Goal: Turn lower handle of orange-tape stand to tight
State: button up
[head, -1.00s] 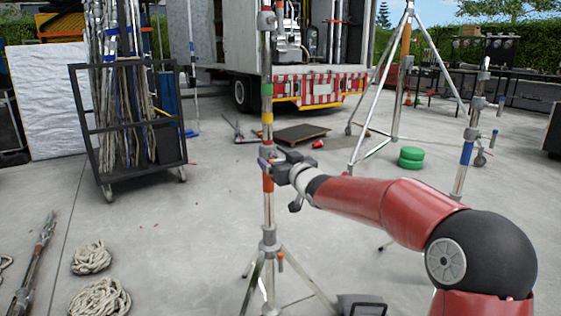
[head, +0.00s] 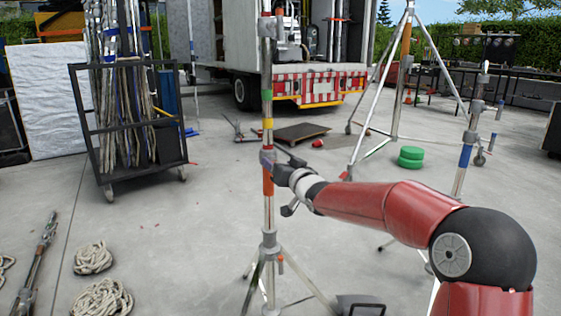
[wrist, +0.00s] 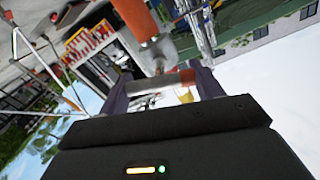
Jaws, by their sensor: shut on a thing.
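The orange-tape stand (head: 268,208) rises upright on splayed legs, left of my arm. Orange tape wraps its pole below a collar and also shows in the wrist view (wrist: 138,18). My gripper (head: 271,161) is at that collar, just above the orange tape. In the wrist view, my gripper's two dark fingers (wrist: 163,84) are shut on a short reddish handle (wrist: 168,79) lying across between them. My gripper partly hides the handle and collar in the head view. A small orange handle (head: 281,257) sits lower, near the leg hub.
A tall tripod (head: 394,95) and a blue-taped stand (head: 465,155) stand to the right. A pole cart (head: 130,130) is at left, coiled ropes (head: 93,258) on the floor, and a truck (head: 318,85) behind.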

jog(key=m+p, duration=0.2)
jog(key=m, duration=0.4)
jog(key=shift+d+m, duration=0.1)
jog(key=shift+m, duration=0.2)
jog(key=m, duration=0.3)
jog(key=shift+f, duration=0.15)
jog(key=shift+m+b, duration=0.45)
jog(key=shift+m, duration=1.15)
jog(key=o, duration=1)
jog(key=v, duration=0.7)
jog(key=shift+s+d+b, duration=0.2)
jog(key=shift+s+b, duration=0.1)
jog(key=shift+b, duration=0.1)
